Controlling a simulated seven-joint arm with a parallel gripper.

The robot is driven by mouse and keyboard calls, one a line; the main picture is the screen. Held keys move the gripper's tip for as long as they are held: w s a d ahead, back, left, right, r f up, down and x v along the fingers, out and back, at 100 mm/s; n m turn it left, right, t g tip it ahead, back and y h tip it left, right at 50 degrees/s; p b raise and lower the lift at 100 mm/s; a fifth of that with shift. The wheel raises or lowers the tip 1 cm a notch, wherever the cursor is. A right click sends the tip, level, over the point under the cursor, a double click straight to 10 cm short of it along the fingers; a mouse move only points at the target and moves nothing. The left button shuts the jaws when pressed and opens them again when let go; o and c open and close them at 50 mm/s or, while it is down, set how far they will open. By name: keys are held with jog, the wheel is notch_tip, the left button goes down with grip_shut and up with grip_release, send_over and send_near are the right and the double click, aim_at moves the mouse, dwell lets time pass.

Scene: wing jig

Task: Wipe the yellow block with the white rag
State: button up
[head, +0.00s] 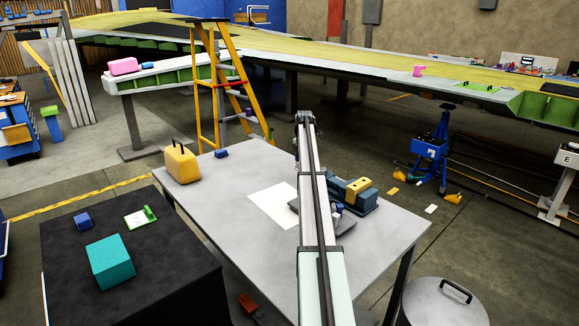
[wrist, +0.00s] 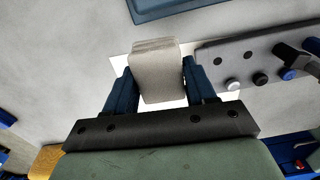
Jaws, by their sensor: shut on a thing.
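In the wrist view my gripper (wrist: 158,82) is shut on a pale grey-white folded piece (wrist: 156,62), which looks like the white rag. It is held between the two blue fingers, over a white sheet. In the head view my arm hides the gripper and the rag. A yellow block (head: 357,187) with dark spots shows just right of my arm, against a dark teal body (head: 364,203). A larger yellow case (head: 182,165) with a black handle stands at the table's left edge. A yellow thing (wrist: 46,160) shows in the wrist view's lower left corner.
The grey table (head: 225,190) carries a white sheet (head: 272,206) and a small blue block (head: 221,153). A grey holder (wrist: 255,62) with holes and knobs is close right of the rag. A black-covered table (head: 180,265) with a teal box (head: 110,262) stands left. The table's middle left is clear.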

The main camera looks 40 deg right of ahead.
jog(key=s+d+r+m, duration=0.1)
jog(key=s+d+r, duration=0.2)
jog(key=s+d, duration=0.45)
notch_tip(320, 180, up, 4)
jog(key=n, duration=0.2)
send_over(357, 185)
jog(key=shift+w+f, duration=0.1)
jog(key=shift+f, duration=3.25)
jog(key=shift+w+d+f, duration=0.1)
jog(key=shift+d+f, duration=0.15)
jog(key=shift+d, duration=0.55)
jog(key=shift+c, duration=0.4)
jog(key=shift+d, duration=1.45)
jog(key=a, duration=0.4)
jog(key=shift+a, duration=0.25)
notch_tip(357, 185, up, 2)
jog(key=shift+d+r, duration=0.1)
jog(key=shift+d, duration=0.05)
jog(key=shift+r, duration=2.95)
